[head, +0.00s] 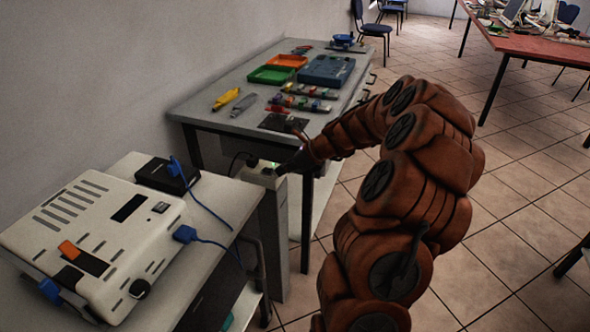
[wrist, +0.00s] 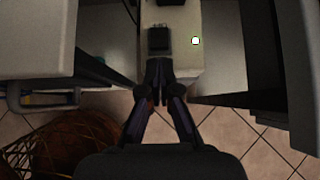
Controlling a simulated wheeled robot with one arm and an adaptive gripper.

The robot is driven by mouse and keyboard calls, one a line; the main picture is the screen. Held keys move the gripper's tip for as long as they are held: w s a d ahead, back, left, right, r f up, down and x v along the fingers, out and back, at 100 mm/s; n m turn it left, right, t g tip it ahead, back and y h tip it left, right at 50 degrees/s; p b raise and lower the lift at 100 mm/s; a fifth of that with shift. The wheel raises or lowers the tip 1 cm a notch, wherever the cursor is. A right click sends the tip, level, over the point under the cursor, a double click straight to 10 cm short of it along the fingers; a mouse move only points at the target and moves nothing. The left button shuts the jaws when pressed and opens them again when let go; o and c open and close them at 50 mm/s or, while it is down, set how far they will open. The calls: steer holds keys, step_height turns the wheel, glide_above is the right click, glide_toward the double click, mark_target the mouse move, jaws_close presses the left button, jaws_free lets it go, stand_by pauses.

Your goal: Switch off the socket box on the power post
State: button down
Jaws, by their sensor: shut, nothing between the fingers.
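The power post (head: 273,240) is a narrow pale column between the two benches, with the socket box (head: 259,178) at its top. In the wrist view the pale top of the socket box (wrist: 183,66) carries a dark square part (wrist: 159,40), which could be the switch. A small bright light with a green rim (wrist: 195,41) is lit to its right. My gripper (wrist: 159,66) is shut and empty, its fingertips just below the dark part in the picture. I cannot tell if they touch it. In the head view my gripper (head: 283,170) is at the post top, over its right side.
A white bench (head: 222,205) at left holds a white device (head: 90,235), a black box (head: 167,176) and blue-plugged cables. A grey workbench (head: 205,105) behind the post carries trays and tools.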

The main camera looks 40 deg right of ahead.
mark_target(268, 169)
steer(key=shift+w+a, duration=0.3)
steer(key=shift+w, duration=0.2)
steer(key=shift+r, duration=0.1)
steer(key=p, duration=0.2)
steer(key=shift+w+a+r+p, duration=0.1)
steer(key=shift+w+r+p, duration=0.15)
steer(key=shift+r+p, duration=0.15)
steer(key=p, duration=0.2)
steer(key=g+p, duration=0.1)
steer(key=shift+w+a+h+p, duration=0.2)
steer(key=shift+w+h+p, duration=0.05)
steer(key=shift+h+p, duration=0.15)
steer(key=shift+p, duration=0.5)
steer(key=shift+f, duration=0.2)
steer(key=shift+r, duration=0.15)
steer(key=shift+r+p, duration=0.65)
steer(key=shift+p, duration=0.15)
